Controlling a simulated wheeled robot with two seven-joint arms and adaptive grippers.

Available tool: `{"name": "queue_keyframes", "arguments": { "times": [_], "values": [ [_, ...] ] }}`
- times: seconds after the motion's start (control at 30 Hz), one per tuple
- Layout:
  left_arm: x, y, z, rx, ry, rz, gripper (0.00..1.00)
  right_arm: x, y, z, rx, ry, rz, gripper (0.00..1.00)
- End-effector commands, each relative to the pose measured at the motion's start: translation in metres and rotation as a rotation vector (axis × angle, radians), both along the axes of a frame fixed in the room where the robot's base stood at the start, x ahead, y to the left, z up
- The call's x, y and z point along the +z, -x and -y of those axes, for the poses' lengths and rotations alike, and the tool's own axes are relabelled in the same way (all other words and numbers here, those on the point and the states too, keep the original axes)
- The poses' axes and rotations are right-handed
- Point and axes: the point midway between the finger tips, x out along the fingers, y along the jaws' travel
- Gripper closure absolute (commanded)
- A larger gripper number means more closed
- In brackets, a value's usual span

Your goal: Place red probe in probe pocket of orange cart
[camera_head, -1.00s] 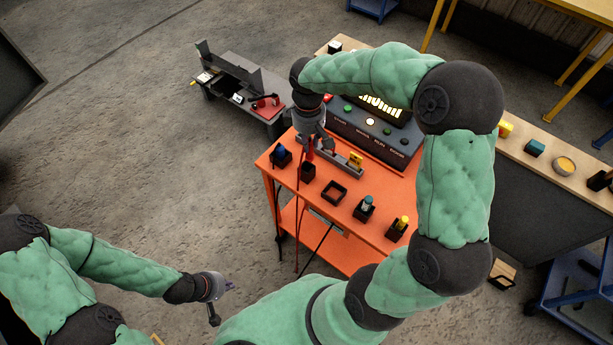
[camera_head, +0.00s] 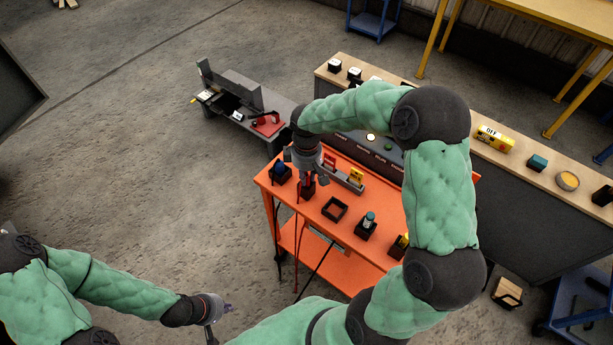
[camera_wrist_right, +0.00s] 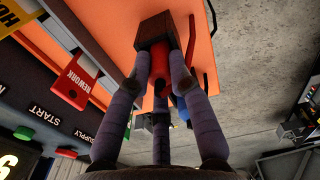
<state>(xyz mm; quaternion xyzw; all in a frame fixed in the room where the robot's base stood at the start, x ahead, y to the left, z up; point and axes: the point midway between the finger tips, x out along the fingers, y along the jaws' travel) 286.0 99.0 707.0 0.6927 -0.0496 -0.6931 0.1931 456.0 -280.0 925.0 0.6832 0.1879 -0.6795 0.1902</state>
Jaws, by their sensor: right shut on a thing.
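My right gripper (camera_head: 306,172) is over the left part of the orange cart (camera_head: 345,248), shut on the red probe (camera_head: 308,182). The probe also shows between the fingers in the right wrist view (camera_wrist_right: 161,72). Its far end is at the mouth of a dark square pocket (camera_wrist_right: 155,30), which in the head view (camera_head: 307,194) is right below the gripper. I cannot tell how deep the probe sits in it. My left gripper (camera_head: 222,309) is at the lower left, away from the cart; its fingers are too small to read.
Beside the pocket are a holder with a blue item (camera_head: 281,174), an open square tray (camera_head: 334,209) and a holder with a teal item (camera_head: 367,226). A grey bench (camera_head: 240,95) stands behind left. A long wooden-topped counter (camera_head: 515,160) runs behind the cart.

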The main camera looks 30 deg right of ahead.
Motion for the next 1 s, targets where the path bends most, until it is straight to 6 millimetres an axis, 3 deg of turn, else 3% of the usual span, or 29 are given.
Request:
{"name": "queue_keyframes", "arguments": {
  "times": [0.1,0.13,0.2,0.63,1.0],
  "values": [
    [0.001,0.000,0.000,0.000,0.000,0.000,1.00,-0.001,0.002,-0.001,0.001,-0.001,-0.006,1.00],
    [0.001,0.000,0.000,0.000,0.000,0.000,1.00,-0.002,0.002,-0.001,0.001,-0.001,-0.006,0.71],
    [0.001,0.000,0.000,0.000,0.000,0.000,1.00,-0.001,0.002,-0.001,0.001,-0.001,-0.006,0.56],
    [0.003,0.000,0.000,0.000,0.000,0.000,1.00,0.007,0.001,-0.001,0.001,0.000,-0.004,0.56],
    [0.020,0.000,0.000,0.000,0.000,0.000,1.00,0.074,0.000,-0.001,0.002,0.001,-0.001,0.56]
  ]
}}
